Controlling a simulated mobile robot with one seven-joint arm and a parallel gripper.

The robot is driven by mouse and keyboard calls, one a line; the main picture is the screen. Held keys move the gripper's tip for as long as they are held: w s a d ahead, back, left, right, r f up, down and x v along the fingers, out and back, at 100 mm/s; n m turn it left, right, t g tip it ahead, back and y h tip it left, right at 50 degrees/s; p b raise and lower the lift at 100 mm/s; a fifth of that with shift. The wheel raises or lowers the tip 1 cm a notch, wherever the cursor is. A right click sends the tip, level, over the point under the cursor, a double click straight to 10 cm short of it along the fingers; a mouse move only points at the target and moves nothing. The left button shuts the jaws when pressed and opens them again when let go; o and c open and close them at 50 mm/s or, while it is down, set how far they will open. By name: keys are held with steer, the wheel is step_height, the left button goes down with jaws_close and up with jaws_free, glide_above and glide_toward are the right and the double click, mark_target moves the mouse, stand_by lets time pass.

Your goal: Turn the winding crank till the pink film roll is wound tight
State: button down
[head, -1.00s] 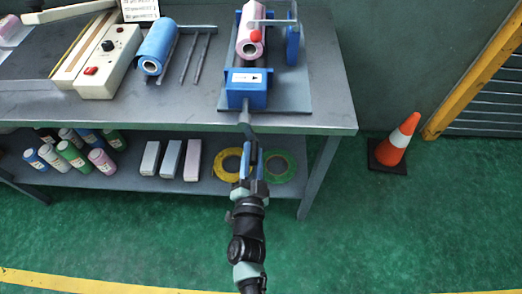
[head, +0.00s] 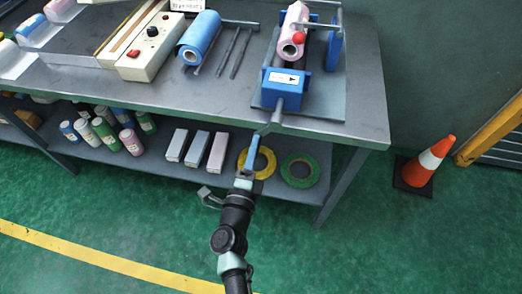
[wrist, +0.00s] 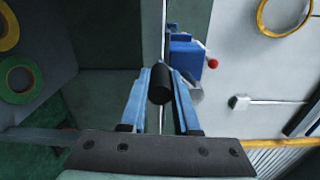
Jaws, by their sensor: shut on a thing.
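The pink film roll (head: 291,38) lies on the winder at the back right of the bench, under a metal bar with a red knob (head: 299,38). The winder's blue block (head: 283,88) is in front of it, with an arrow label. The grey winding crank (head: 274,119) sticks out from the block past the bench's front edge. My gripper (head: 253,153) is at the crank's outer end, with blue fingers. In the wrist view, the fingers are shut on the crank's black handle (wrist: 160,85). How tightly the film is wound cannot be told.
A blue roll (head: 199,38), metal rods and a control box (head: 150,47) lie left of the winder. The lower shelf holds bottles, boxes, a yellow tape roll (head: 262,166) and a green one (head: 300,170). An orange cone (head: 430,162) stands right of the bench (head: 345,133).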

steer(key=shift+w+a+r+m, duration=0.15)
steer(key=shift+a+r+m, duration=0.45)
steer(key=shift+m, duration=0.55)
steer(key=shift+w+a+r+m, duration=0.15)
steer(key=shift+a+r+m, duration=0.4)
steer(key=shift+m, duration=0.6)
steer(key=shift+r, duration=0.15)
steer(key=c, duration=0.7)
jaws_free()
steer(key=shift+d, duration=0.1)
steer(key=shift+o, duration=0.2)
steer(key=v, duration=1.3)
